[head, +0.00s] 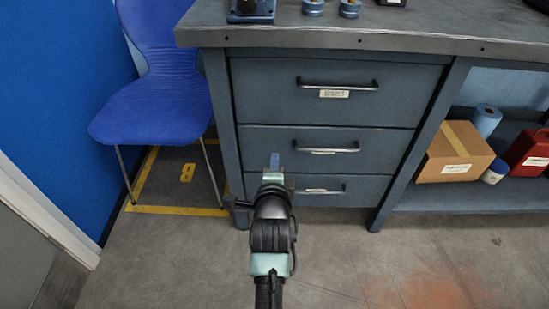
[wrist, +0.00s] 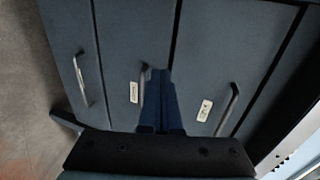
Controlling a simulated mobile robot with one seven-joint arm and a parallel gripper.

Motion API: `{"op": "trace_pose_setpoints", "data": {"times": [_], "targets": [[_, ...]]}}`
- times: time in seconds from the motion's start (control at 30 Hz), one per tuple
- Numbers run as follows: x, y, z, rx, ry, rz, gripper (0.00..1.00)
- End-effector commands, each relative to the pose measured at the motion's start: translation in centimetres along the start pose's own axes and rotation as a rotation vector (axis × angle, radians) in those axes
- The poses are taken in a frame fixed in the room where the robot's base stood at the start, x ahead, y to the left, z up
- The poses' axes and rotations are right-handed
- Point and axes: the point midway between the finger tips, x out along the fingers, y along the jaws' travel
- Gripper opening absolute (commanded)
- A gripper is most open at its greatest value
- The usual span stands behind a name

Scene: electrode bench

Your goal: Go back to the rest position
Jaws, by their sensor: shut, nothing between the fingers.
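My gripper (head: 274,160) is in front of the drawer unit in the head view, at the height of the middle and lower drawers. In the wrist view its blue fingers (wrist: 156,95) are together with nothing between them. The arm reaches forward from the bottom of the head view. The fingers overlap the drawer fronts in the picture; no contact is visible. The top drawer (head: 290,92), middle drawer (head: 265,152) and bottom drawer (head: 355,190) look closed.
The bench top (head: 440,30) overhangs the drawers. A blue chair (head: 155,110) stands at the left by a blue wall. A cardboard box (head: 450,160), a blue roll (head: 485,122) and a red case (head: 526,153) sit on the right shelf. Floor at the lower right is clear.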

Motion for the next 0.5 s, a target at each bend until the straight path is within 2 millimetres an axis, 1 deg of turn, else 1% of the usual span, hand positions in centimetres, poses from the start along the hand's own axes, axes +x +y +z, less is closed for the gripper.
{"op": "trace_pose_setpoints", "data": {"times": [0.1,0.33,0.37,0.47,0.5], "targets": [[-0.8,0.0,0.0,-0.001,0.000,0.001,0.00],[-1.0,0.0,0.0,-0.001,0.001,-0.001,0.00],[-1.0,-0.3,0.0,-0.006,0.001,-0.006,0.00],[-1.3,-2.8,-0.1,-0.055,0.003,-0.049,0.00],[-1.7,-4.7,-0.1,-0.093,0.006,-0.081,0.00]]}}
